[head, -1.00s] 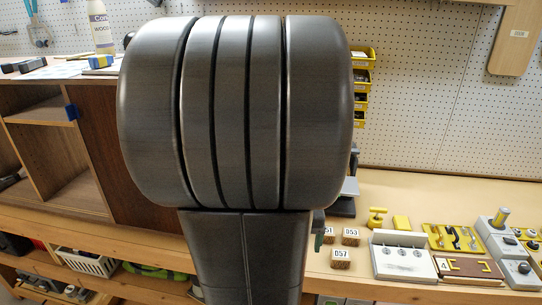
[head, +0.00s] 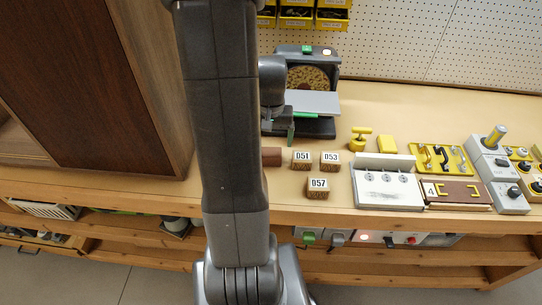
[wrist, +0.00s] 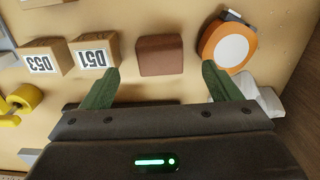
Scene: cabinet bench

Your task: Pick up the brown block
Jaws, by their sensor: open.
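The brown block (wrist: 160,55) lies on the wooden bench, in the upper middle of the wrist view. In the head view a part of the brown block (head: 272,156) shows beside my arm, left of the block marked 051. My gripper (wrist: 158,80) is open, with its two green fingers apart and nothing between the tips. The block lies just beyond the fingertips, roughly centred between them. In the head view one green finger of my gripper (head: 291,133) shows above the bench; the rest is mostly hidden by my arm.
Blocks marked 051 (wrist: 94,54) and 053 (wrist: 44,57) lie left of the brown block in the wrist view. An orange and white round thing (wrist: 228,47) lies close on its right. Block 057 (head: 318,188) sits near the front edge. A sander-like machine (head: 313,90) stands behind.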

